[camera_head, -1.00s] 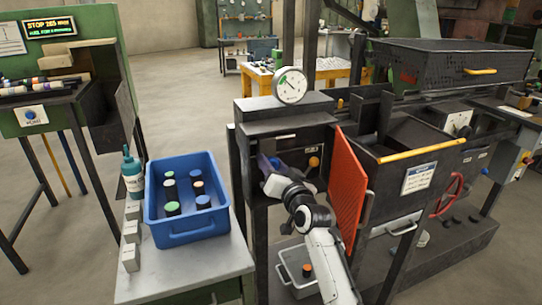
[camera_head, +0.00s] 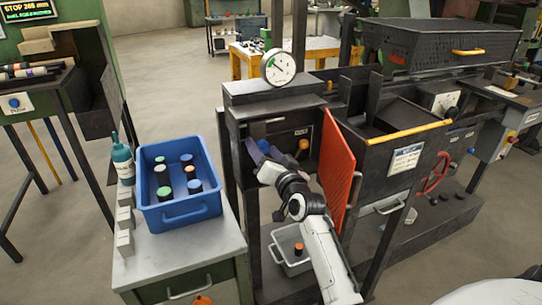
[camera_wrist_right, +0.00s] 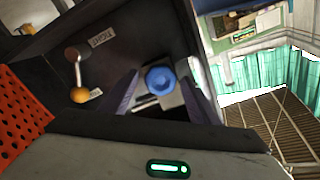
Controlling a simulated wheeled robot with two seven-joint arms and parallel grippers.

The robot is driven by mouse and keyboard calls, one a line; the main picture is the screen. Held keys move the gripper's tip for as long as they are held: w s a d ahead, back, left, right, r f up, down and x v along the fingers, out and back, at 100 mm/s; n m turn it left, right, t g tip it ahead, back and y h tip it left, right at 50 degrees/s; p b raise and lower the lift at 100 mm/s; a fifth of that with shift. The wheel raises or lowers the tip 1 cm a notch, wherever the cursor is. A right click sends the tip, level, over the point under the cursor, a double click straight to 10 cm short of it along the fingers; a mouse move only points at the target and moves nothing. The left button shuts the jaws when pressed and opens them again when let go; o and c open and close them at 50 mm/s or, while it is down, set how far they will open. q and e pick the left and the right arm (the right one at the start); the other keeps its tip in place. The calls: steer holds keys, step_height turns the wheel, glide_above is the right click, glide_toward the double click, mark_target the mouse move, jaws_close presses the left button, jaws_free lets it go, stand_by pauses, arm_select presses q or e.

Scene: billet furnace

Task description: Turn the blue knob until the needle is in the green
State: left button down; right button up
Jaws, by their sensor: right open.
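The blue knob (camera_wrist_right: 160,79) is on a pale plate inside the dark box and shows in the right wrist view. My right gripper (camera_wrist_right: 160,98) is open, with one purple-grey finger on each side of the knob; I cannot tell whether they touch it. In the head view my right gripper (camera_head: 259,153) reaches into the open front of the box, and the knob is hidden there. The round white gauge (camera_head: 279,67) stands on top of the box, with a green patch at its upper left. Its needle is too small to read surely. My left gripper is not in view.
A lever with an orange ball (camera_wrist_right: 80,95) sits beside the knob, near a "TIGHT" label. The orange perforated door (camera_head: 337,175) stands open to the right of my arm. A blue bin (camera_head: 180,218) with several capped cylinders stands on the left bench.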

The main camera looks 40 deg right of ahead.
steer(key=p+v, duration=0.3)
steer(key=v, duration=0.5)
steer(key=shift+s, duration=0.25)
steer(key=shift+a+r, duration=0.1)
steer(key=s+a+f+n+g+y, duration=0.5)
steer(key=s+a+f+n+g, duration=0.25)
steer(key=s+a+f, duration=0.45)
steer(key=s+a+f+n+g, duration=0.1)
steer(key=s+a+n+g, duration=0.15)
steer(key=s, duration=0.65)
steer(key=s+a+f+n+g, duration=0.15)
steer(key=s+g, duration=0.25)
steer(key=s, duration=0.5)
steer(key=w+a+f+t, duration=0.1)
steer(key=a+f+t, duration=0.1)
steer(key=f, duration=0.4)
steer(key=w+a+f+t+y, duration=0.1)
steer(key=w+a+f+t, duration=0.1)
steer(key=f, duration=0.4)
steer(key=shift+w+a+f+t, duration=0.3)
steer(key=shift+a+t, duration=0.2)
steer(key=shift+a, duration=0.2)
